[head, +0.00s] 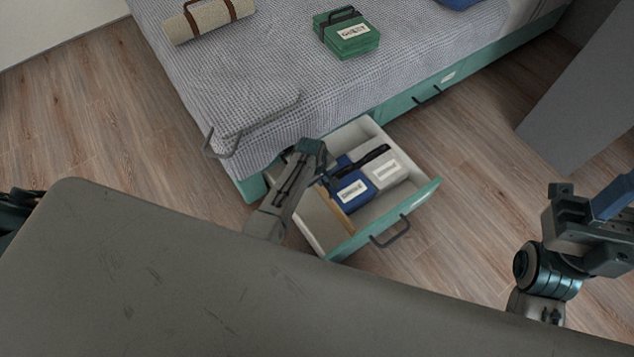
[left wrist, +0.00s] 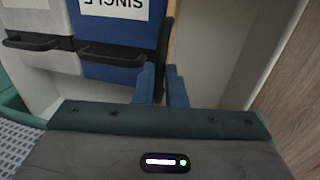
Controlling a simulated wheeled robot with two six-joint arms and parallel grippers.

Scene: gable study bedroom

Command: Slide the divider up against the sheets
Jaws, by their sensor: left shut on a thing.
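The open drawer (head: 428,192) holds a blue sheet pack (head: 353,188) with a label, and a light grey pack (head: 388,171) beside it. The left wrist view shows the blue pack (left wrist: 112,42) reading SINGLE, and the grey pack (left wrist: 42,65). A tan wooden divider (head: 343,214) stands upright left of the blue pack, very close to it; I cannot tell if they touch. My left gripper (head: 323,177) reaches into the drawer, its blue fingers (left wrist: 162,85) shut on the divider's edge (left wrist: 174,35). My right gripper (head: 612,205) is at the right edge, away from the drawer; its fingertips are cut off.
The bed (head: 240,85) above the drawer carries a green pack (head: 347,35) labelled GUEST and a rolled beige bundle (head: 209,19). Drawer space left of the divider is empty. A grey panel (head: 585,100) stands right.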

